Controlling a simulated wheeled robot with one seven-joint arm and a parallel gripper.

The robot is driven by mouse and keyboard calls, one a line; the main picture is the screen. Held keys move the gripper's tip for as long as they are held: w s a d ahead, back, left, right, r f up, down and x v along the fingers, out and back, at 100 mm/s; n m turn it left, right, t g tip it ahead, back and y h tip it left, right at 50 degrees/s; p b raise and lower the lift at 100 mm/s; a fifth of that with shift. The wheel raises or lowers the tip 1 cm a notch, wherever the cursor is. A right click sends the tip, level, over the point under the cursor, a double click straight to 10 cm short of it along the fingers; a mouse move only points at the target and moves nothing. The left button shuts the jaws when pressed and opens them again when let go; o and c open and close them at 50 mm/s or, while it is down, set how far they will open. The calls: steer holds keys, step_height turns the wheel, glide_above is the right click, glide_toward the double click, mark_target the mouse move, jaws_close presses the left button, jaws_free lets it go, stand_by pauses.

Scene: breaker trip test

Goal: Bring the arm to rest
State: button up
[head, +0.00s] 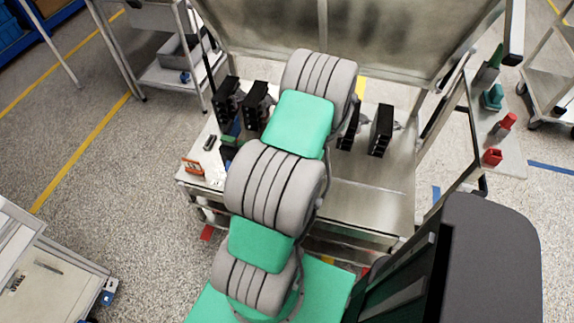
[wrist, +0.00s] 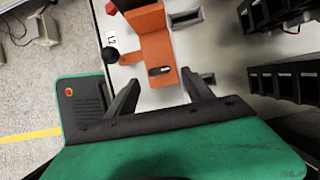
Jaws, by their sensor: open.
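My gripper (wrist: 160,88) shows in the wrist view with its two dark fingers spread apart and nothing between them. An orange part (wrist: 156,55) with a black round knob (wrist: 110,55) lies just beyond the fingertips, on a pale surface; I cannot tell the exact gap. In the head view my arm reaches from the bottom middle up over the metal workbench (head: 370,205). My gripper is hidden there behind the arm links. A small orange item (head: 193,167) sits at the bench's left corner.
Black breaker-like blocks stand on the bench, left (head: 228,100) and right (head: 381,130) of my arm; similar blocks (wrist: 275,85) fill the wrist view's right side. A panel (head: 380,35) rises behind. A right-hand shelf holds red (head: 492,157) and green (head: 491,98) items.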

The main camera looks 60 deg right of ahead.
steer(key=v, duration=0.3)
steer(key=shift+a, duration=0.1)
